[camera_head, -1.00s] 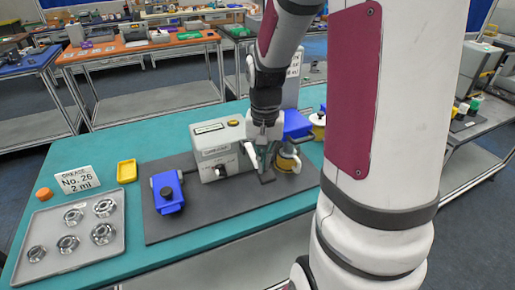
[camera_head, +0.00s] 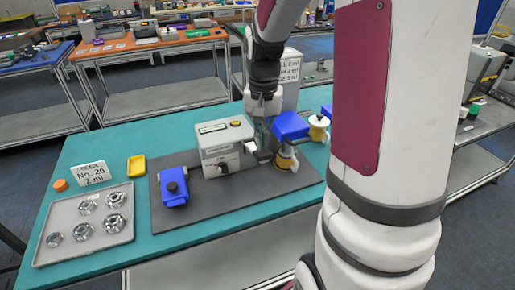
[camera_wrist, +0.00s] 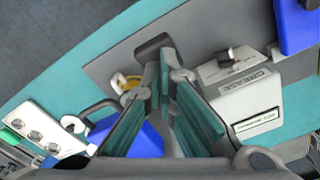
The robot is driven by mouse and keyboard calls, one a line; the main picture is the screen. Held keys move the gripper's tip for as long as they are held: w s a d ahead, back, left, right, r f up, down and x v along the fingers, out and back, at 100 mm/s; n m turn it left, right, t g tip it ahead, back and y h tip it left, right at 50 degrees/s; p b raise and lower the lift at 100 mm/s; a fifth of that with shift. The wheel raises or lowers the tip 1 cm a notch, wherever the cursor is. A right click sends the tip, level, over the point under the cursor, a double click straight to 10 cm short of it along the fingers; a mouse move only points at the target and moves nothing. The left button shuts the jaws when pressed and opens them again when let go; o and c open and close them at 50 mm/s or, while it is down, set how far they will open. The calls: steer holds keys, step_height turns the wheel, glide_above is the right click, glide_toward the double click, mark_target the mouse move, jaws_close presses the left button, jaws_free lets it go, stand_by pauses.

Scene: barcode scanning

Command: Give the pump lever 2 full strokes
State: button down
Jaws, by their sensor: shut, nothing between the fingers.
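The grey grease dispenser (camera_head: 228,148) stands on the dark mat; its labelled face shows in the wrist view (camera_wrist: 235,85). A grey upright part (camera_head: 264,140) beside its right side may be the pump lever; I cannot tell for sure. My gripper (camera_head: 263,112) is above this part, to the right of the dispenser's top and left of a blue head. In the wrist view my gripper (camera_wrist: 169,75) has its teal-padded fingers converging, shut and empty. A dark grey bar (camera_wrist: 149,47) lies just beyond the tips; whether they touch it is unclear.
A blue head (camera_head: 291,125) over a yellow base stands close to the right. A blue block (camera_head: 174,187) sits left on the mat (camera_head: 235,203). A tray (camera_head: 85,246) of metal rings, a yellow dish (camera_head: 136,165) and a No. 26 card (camera_head: 91,173) are farther left.

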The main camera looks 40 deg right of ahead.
mark_target(262, 161)
steer(key=shift+f, duration=0.1)
steer(key=shift+f+b, duration=1.45)
steer(key=shift+f, duration=2.55)
steer(key=shift+r, duration=0.1)
step_height(262, 161, up, 7)
steer(key=p, duration=0.3)
steer(key=shift+s+p, duration=0.1)
steer(key=shift+p, duration=0.3)
steer(key=shift+r, duration=0.5)
steer(key=shift+r+p, duration=1.05)
steer(key=shift+r, duration=0.9)
